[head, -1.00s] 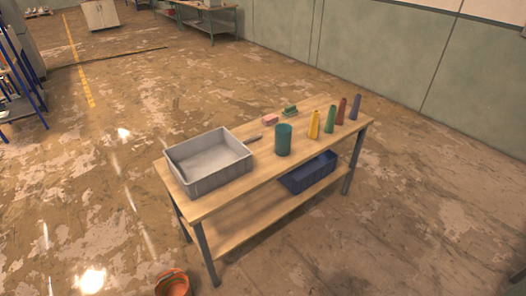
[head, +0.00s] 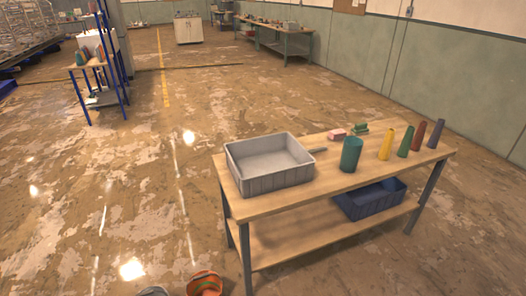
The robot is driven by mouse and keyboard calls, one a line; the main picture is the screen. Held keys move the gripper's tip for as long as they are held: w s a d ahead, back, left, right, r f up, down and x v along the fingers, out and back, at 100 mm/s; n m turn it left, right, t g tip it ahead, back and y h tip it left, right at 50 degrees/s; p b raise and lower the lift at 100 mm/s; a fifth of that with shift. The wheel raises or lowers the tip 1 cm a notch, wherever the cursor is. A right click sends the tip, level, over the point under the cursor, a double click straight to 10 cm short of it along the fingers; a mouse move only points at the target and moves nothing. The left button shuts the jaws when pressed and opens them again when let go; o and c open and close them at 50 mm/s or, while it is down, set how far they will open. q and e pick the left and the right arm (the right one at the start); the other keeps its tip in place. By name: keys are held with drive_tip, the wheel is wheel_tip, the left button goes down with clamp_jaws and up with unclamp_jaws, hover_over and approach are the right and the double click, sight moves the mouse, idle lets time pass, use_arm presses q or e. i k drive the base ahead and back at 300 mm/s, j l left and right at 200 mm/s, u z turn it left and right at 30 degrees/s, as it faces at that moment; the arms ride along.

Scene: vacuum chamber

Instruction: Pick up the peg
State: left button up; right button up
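A wooden workbench (head: 290,199) stands at the right of the head view. A small thin grey piece (head: 317,150) lies on its top, between the grey bin and the teal cup; it may be the peg, but it is too small to be sure. Several tapered upright pieces stand in a row at the right end: yellow (head: 386,144), green (head: 405,142), dark red (head: 419,135) and dark blue (head: 436,133). Neither of my grippers shows.
On the bench are a grey bin (head: 270,182), a teal cup (head: 351,155), a pink block (head: 337,135) and a green piece (head: 361,128). A blue bin (head: 372,205) sits on the lower shelf. An orange object (head: 205,283) is at the bottom edge. Open floor lies left.

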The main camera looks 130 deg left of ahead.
sight(324, 148)
drive_tip(key=i+u, duration=0.15)
drive_tip(key=u, duration=3.8)
drive_tip(key=i+l+u, duration=0.15)
drive_tip(key=u, duration=0.6)
